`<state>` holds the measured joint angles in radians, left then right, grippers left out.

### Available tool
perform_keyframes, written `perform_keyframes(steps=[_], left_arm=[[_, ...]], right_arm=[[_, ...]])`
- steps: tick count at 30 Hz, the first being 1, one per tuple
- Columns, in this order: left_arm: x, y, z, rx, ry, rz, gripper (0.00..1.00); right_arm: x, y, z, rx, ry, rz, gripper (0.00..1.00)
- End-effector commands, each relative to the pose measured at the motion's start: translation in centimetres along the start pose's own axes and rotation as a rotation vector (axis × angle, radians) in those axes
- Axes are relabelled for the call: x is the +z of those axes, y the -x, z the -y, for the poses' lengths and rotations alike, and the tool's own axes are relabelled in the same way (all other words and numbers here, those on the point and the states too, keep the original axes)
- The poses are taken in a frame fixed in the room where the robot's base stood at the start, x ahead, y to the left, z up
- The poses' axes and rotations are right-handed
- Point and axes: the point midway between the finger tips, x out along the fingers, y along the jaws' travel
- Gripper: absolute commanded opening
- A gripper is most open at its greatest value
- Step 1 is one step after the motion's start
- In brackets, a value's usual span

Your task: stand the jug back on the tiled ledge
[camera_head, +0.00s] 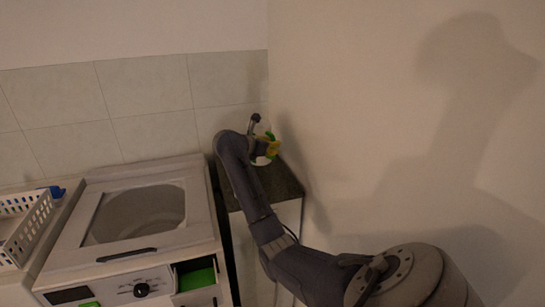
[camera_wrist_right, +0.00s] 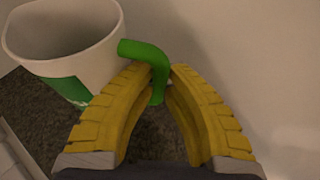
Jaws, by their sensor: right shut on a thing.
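The jug is white with a green patch and a green handle. In the right wrist view the jug (camera_wrist_right: 55,65) is at the upper left, open rim up and roughly upright. My right gripper (camera_wrist_right: 162,75) has its yellow fingers closed around the green handle (camera_wrist_right: 158,65). In the head view the jug (camera_head: 261,160) is small and partly hidden by my right arm and gripper (camera_head: 268,147). It is over the dark speckled ledge top (camera_head: 284,182) in the corner. I cannot tell whether its base touches the surface. My left gripper is not in view.
A top-loading washing machine (camera_head: 205,215) with an open drum stands left of the ledge. A white basket (camera_head: 30,228) is at the far left. Tiled wall (camera_head: 150,100) lies behind, and a plain wall (camera_head: 350,130) is close on the right. A tap-like fixture (camera_head: 254,122) rises behind the jug.

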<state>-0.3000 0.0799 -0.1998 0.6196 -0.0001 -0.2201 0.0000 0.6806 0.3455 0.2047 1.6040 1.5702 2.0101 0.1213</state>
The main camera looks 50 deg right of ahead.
Motion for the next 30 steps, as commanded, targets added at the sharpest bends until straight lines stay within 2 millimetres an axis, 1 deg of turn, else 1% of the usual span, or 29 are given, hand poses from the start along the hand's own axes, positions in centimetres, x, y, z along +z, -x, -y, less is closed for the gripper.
perform_keyframes(steps=[2,6,12,26,27,30], left_arm=[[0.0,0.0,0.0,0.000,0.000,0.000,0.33],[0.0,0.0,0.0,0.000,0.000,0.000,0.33],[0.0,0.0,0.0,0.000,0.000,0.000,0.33],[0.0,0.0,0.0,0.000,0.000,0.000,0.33],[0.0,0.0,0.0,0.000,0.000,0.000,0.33],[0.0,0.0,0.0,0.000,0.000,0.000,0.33]], right_arm=[[-0.3,-0.2,0.0,0.000,-0.001,0.003,0.00],[-1.9,-0.8,0.1,0.000,0.001,0.002,0.00],[-3.5,-1.5,0.1,0.000,0.000,0.003,0.00],[-4.0,-1.7,0.1,0.001,-0.002,0.002,0.00],[-4.2,-1.7,0.1,0.000,0.000,-0.001,0.13],[-4.1,-1.7,0.1,0.000,0.000,-0.001,0.25]])
